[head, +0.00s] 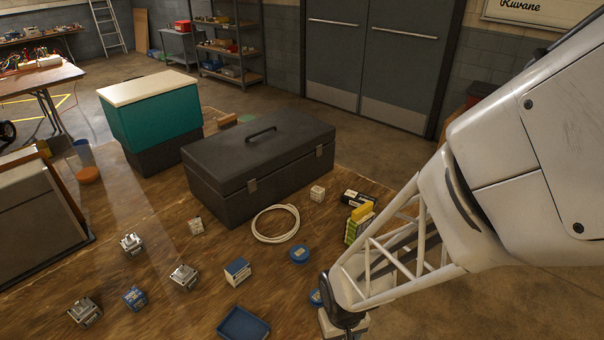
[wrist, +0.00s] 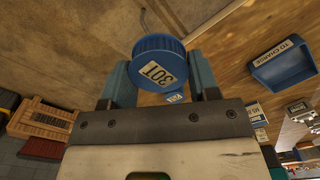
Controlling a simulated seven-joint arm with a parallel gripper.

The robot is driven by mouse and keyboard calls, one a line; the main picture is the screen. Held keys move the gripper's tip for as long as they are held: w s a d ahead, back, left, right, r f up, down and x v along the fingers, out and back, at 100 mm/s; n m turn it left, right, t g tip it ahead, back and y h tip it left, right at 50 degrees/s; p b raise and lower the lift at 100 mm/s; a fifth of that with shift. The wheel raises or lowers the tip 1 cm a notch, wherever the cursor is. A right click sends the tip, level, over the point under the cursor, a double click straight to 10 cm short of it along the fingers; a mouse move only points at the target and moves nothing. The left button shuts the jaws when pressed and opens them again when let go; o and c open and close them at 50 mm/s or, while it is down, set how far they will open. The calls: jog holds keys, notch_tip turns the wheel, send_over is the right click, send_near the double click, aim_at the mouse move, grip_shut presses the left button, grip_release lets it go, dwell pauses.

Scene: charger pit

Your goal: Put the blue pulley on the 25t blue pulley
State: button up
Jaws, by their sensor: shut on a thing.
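In the wrist view my gripper (wrist: 161,78) has its two blue-grey fingers closed on the sides of a blue pulley (wrist: 158,46) with ribbed edge and a 30T label. A smaller-looking blue labelled piece (wrist: 176,98) shows below it in the picture, between the fingers. It appears to be the 25t blue pulley, but its label is hard to read. In the head view a round blue pulley (head: 299,253) lies on the wooden surface, apparently that same one. Another blue piece (head: 315,297), apparently the held pulley, is partly hidden by my arm's end. My fingertips are hidden there.
A blue tray (head: 243,325) lies front left of my arm; its TO CHARGE label shows in the wrist view (wrist: 283,62). A white cable coil (head: 275,223) and black toolbox (head: 260,165) stand behind. A blue-white box (head: 237,270) and several metal parts lie left.

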jog(key=shift+w, duration=0.1)
send_over(317, 294)
jog(key=shift+w+f, duration=0.1)
jog(key=shift+f, duration=0.65)
dwell(0.4)
jog(key=shift+f, duration=1.75)
jog(key=shift+f, duration=0.15)
jog(key=o, duration=1)
jog(key=shift+c, duration=0.2)
